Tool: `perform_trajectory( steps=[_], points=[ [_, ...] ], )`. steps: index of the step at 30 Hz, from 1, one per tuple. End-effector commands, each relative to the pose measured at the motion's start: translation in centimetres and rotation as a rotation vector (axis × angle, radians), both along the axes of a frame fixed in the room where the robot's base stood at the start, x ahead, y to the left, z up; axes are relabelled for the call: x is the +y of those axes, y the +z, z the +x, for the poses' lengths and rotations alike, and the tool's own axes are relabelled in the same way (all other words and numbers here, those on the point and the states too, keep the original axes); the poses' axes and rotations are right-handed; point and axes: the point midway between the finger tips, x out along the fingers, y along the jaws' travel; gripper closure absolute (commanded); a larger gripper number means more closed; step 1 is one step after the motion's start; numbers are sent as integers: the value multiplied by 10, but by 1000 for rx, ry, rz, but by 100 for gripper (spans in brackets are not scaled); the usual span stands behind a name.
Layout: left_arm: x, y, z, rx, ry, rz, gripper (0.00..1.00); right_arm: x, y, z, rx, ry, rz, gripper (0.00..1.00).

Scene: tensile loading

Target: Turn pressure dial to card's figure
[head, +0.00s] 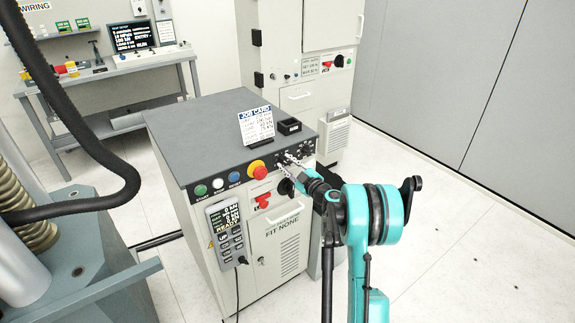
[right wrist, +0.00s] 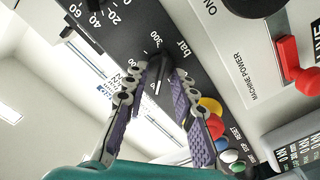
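The pressure dial (right wrist: 165,68) is a dark knob with a pale pointer line, on a dark panel marked "bar"; figures such as 200 and 300 show around it in the right wrist view. My right gripper (right wrist: 166,76) has its two fingertips on either side of this knob; whether they press on it is unclear. In the head view my right gripper (head: 288,163) reaches the cabinet's front panel and hides the dial. The job card (head: 257,125) stands tilted on the cabinet top; its figures are too small to read surely. My left gripper is out of view.
The grey cabinet (head: 195,118) carries a red-and-yellow stop button (head: 258,170), coloured buttons, a red power switch (head: 263,200) and a hand pendant (head: 227,232). A black box (head: 289,127) sits beside the card. A bench (head: 120,68) stands behind left. The floor at right is clear.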

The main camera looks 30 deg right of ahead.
Motion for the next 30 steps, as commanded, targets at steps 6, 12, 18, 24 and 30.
perform_trajectory(
  steps=[6, 12, 18, 24, 30],
  points=[
    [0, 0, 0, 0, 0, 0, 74, -3, 0, -24, 0, -4, 0, 74],
    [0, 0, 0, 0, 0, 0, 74, -7, 0, -70, 0, -4, 0, 74],
    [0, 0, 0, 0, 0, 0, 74, -9, 0, -104, 0, -1, 0, 74],
    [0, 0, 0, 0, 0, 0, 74, -9, 0, -119, 0, 0, 0, 74],
    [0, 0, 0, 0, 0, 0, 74, -9, 0, -120, 1, 1, 0, 74]
  ],
)
